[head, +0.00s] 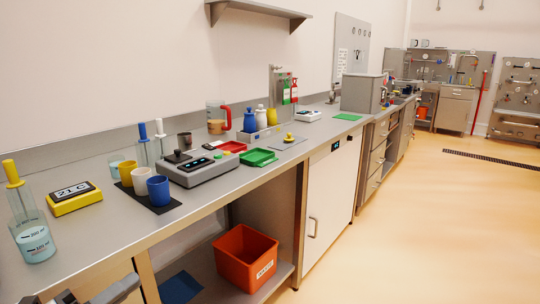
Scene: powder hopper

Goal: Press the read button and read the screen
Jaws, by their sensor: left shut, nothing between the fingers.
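Which of the small controls is the read button cannot be told at this size. My left gripper (112,291) is at the bottom left edge, partly cut off, in front of the bench and apart from both devices. It is shut and empty. My right gripper is not in view.
A bottle with a yellow plunger (33,235) stands at the bench's left end. White, blue and pale cups (158,191) stand on or near a dark mat. Red and green trays (259,157) lie farther right. An orange bin (246,259) sits on the shelf below.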

